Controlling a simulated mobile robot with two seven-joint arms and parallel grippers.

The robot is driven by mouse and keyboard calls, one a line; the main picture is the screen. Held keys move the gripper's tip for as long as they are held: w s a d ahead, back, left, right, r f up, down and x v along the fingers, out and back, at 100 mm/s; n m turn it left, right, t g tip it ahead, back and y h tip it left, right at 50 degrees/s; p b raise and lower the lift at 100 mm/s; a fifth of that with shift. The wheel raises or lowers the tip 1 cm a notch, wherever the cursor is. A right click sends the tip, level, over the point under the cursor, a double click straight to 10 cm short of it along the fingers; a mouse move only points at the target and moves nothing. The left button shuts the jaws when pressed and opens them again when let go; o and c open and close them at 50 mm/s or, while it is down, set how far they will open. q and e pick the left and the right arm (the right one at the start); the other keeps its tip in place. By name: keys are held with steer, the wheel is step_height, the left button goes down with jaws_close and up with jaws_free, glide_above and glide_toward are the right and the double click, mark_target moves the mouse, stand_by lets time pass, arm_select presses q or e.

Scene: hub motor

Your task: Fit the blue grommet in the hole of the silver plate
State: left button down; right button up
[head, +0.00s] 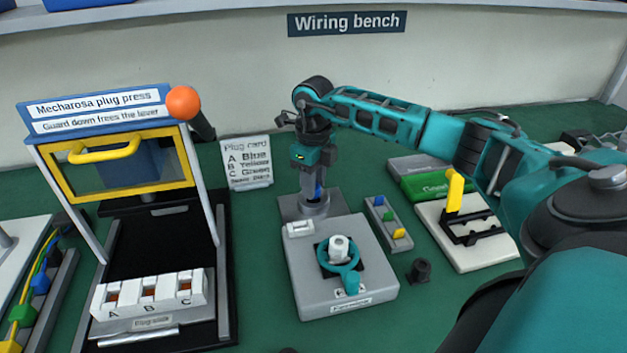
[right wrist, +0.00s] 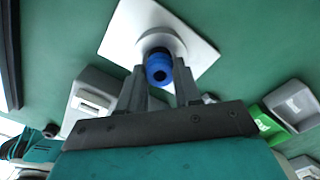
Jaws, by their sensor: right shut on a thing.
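My right gripper (head: 318,186) points down over the silver plate (head: 290,207), at the back middle of the bench. It is shut on the blue grommet (head: 317,192), which shows as a small blue bit between the fingers. In the right wrist view the grommet (right wrist: 159,68) sits between the fingertips, with a dark hole in its end. Behind it lies the plate (right wrist: 124,34) with a round raised collar (right wrist: 160,40). The grommet overlaps the collar in this view. The plate's hole is hidden, and I cannot tell whether the grommet touches it. My left gripper is out of view.
A grey fixture (head: 310,280) with a teal ring (head: 350,260) stands in front of the plate. A rack of coloured pieces (head: 389,222) is to its right. The plug press (head: 150,215) stands left, and a plug card (head: 247,162) behind.

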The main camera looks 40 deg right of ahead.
steer(key=shift+f+b, duration=0.4)
steer(key=shift+f, duration=0.3)
steer(key=o, duration=1.1)
steer(key=shift+r, duration=0.1)
step_height(320, 180, up, 13)
steer(key=shift+f+p, duration=0.15)
steer(key=shift+p, duration=0.4)
steer(key=shift+s, duration=0.1)
